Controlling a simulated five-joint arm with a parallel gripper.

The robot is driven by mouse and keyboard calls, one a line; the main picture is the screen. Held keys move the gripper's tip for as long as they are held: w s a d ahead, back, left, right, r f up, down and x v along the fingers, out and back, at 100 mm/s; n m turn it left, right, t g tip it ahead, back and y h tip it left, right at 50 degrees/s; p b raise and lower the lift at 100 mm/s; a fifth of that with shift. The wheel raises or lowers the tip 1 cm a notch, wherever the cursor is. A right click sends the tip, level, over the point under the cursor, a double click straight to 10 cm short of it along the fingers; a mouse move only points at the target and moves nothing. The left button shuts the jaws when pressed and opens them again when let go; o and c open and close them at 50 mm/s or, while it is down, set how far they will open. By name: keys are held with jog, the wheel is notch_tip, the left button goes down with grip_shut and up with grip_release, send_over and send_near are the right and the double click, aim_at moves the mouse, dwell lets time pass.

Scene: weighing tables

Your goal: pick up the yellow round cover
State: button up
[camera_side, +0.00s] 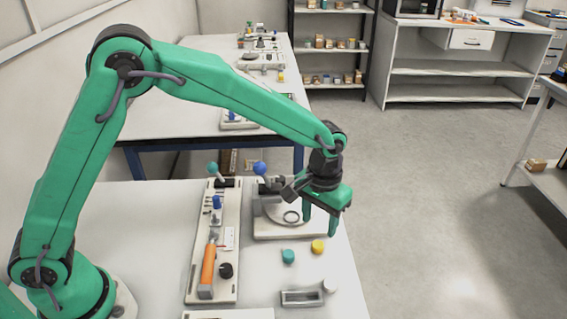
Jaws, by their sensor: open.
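The yellow round cover (318,246) is a small, short disc lying on the white table near its right edge. My gripper (320,228) points down above and just behind the cover, with green fingers apart and nothing between them. The fingertips look close to the cover in the picture, but I cannot tell their exact height. The cover is not hidden.
A teal round piece (288,256) lies left of the cover. A white scale-like device (262,228) stands behind it, and a grey frame (303,297) lies in front. A board with an orange-handled tool (208,268) is to the left. The table's right edge is close.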

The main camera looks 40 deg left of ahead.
aim_at(316, 245)
jog(key=shift+s+d+f, duration=0.1)
jog(key=shift+f, duration=1.7)
jog(key=shift+s+f, duration=0.1)
jog(key=shift+f, duration=1.65)
jog(key=c, duration=1.1)
